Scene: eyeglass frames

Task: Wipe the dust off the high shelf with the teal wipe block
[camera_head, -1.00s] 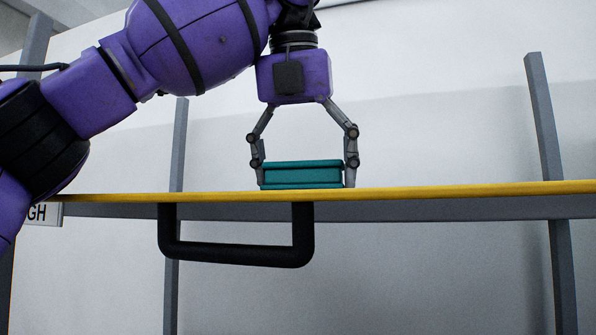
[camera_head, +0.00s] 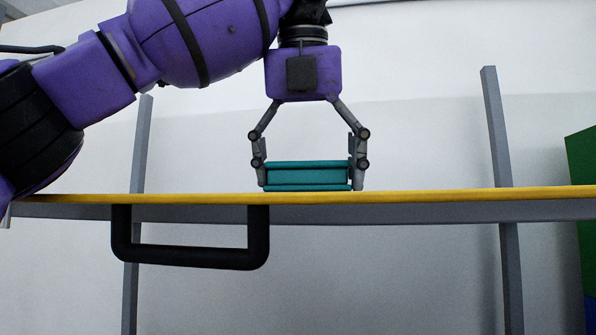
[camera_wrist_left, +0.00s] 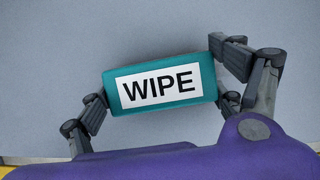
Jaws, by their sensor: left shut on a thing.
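The teal wipe block (camera_head: 308,174) is at the yellow front edge of the high shelf (camera_head: 400,194) in the head view, its underside at the level of the shelf top. My left gripper (camera_head: 311,180) points down and is shut on the block, one finger at each end. In the left wrist view the block (camera_wrist_left: 160,83) shows its white WIPE label, with the fingers of my left gripper (camera_wrist_left: 165,95) at both ends and the grey shelf top (camera_wrist_left: 50,60) beneath. I see no dust on that part. The head view looks from below, so the shelf top is hidden there. My right gripper is not in view.
A black handle-like bar (camera_head: 190,256) hangs under the shelf's front edge. Grey uprights (camera_head: 497,130) stand behind the shelf on both sides. A green thing (camera_head: 582,165) is at the far right. The shelf right of the block looks free along the edge.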

